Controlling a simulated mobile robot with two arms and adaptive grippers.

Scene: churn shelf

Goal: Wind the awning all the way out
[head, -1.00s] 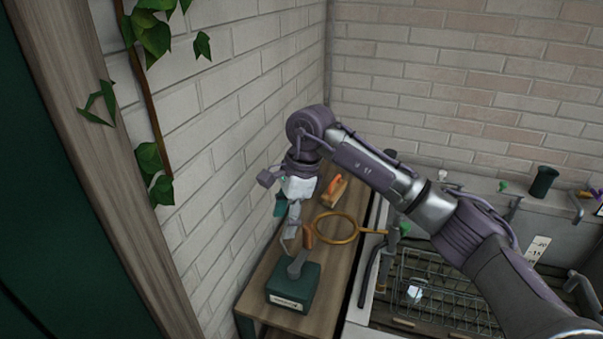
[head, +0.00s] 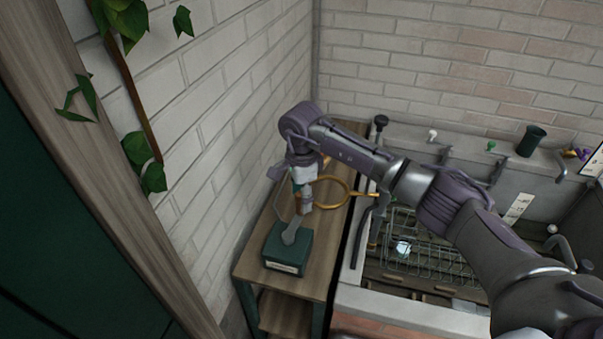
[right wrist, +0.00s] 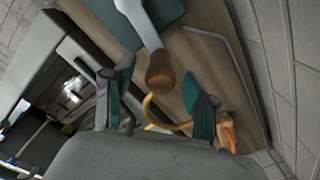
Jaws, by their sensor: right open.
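A dark green crank box (head: 287,249) with a pale label stands on the narrow wooden shelf. Its grey crank arm (head: 291,229) rises to a brown handle (head: 297,218). In the right wrist view the handle (right wrist: 160,72) lies between the teal-padded fingers. My right gripper (head: 303,205) is open and points down right at the handle; it also shows in the right wrist view (right wrist: 168,82). A gap shows on each side of the handle; I cannot tell whether the fingers reach around it. The awning and my left gripper are not in view.
A brass ring with a handle (head: 347,186) lies behind my gripper. An orange object (right wrist: 229,137) is near the shelf's wall side. A brick wall (head: 225,120) borders the wooden shelf (head: 252,262) on the left. A sink-like basin with a wire rack (head: 425,257) is right.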

